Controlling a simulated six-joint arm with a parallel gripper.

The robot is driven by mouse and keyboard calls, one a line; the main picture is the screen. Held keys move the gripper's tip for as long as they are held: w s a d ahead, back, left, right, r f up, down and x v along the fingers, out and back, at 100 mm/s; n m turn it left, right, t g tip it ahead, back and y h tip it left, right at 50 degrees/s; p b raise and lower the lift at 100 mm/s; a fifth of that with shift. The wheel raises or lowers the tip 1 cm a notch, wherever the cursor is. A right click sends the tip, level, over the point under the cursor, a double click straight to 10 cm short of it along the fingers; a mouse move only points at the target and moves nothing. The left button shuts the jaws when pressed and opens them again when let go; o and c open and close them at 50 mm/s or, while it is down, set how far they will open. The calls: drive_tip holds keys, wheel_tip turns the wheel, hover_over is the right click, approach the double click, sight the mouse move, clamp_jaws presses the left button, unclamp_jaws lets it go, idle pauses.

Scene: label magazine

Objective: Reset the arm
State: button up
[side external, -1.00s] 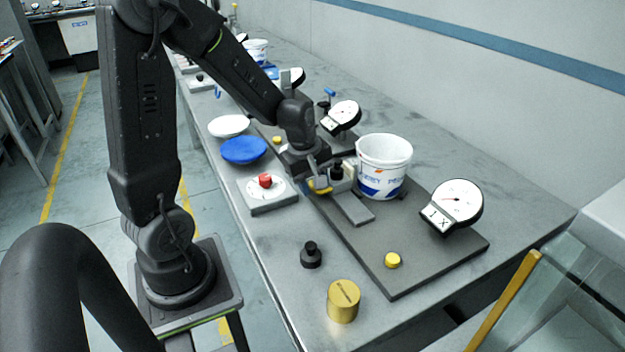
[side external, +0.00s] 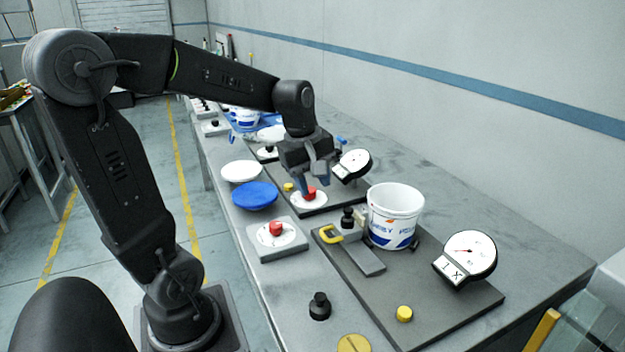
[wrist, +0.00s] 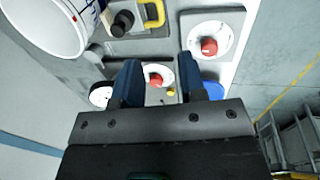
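My gripper (side external: 314,182) hangs in the air above the bench, behind and above the grey fixture (side external: 365,257) with the yellow handle (side external: 331,236) and black knob (side external: 347,218). It is clear of them. In the wrist view its two blue-grey fingers (wrist: 160,84) stand apart with nothing held between them. A dial with a red knob shows beyond the gap. The white bucket (side external: 396,212) stands upright on the dark plate beside the fixture. The yellow handle (wrist: 156,13) and the bucket (wrist: 42,22) also show in the wrist view.
A gauge (side external: 470,252) and a yellow button (side external: 404,314) stand on the front plate. A red-knobbed dial box (side external: 277,238), a blue dish (side external: 255,195) and a white dish (side external: 241,171) lie to the left. A black knob (side external: 319,306) and a brass cylinder (side external: 354,344) are near the front.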

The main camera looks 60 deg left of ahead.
drive_tip(key=s+d+r+m+t, duration=0.1)
drive_tip(key=s+d+m, duration=0.3)
drive_tip(key=m, duration=0.5)
drive_tip(key=s+d+m+t, duration=0.2)
drive_tip(key=s+d+m, duration=0.2)
drive_tip(key=d+m, duration=0.5)
drive_tip(key=shift+s+d+r, duration=0.15)
drive_tip(key=shift+s+r, duration=0.2)
drive_tip(key=shift+s, duration=0.05)
idle(1.8)
drive_tip(key=n+g, duration=0.3)
drive_tip(key=n, duration=1.5)
hover_over(323, 234)
drive_tip(key=s, duration=0.3)
wheel_tip(323, 234, down, 2)
drive_tip(key=w+f, duration=0.1)
drive_tip(key=f, duration=0.3)
drive_tip(key=w+f, duration=0.1)
drive_tip(key=f, duration=0.8)
drive_tip(key=shift+w+f, duration=0.15)
drive_tip(key=shift+w, duration=0.25)
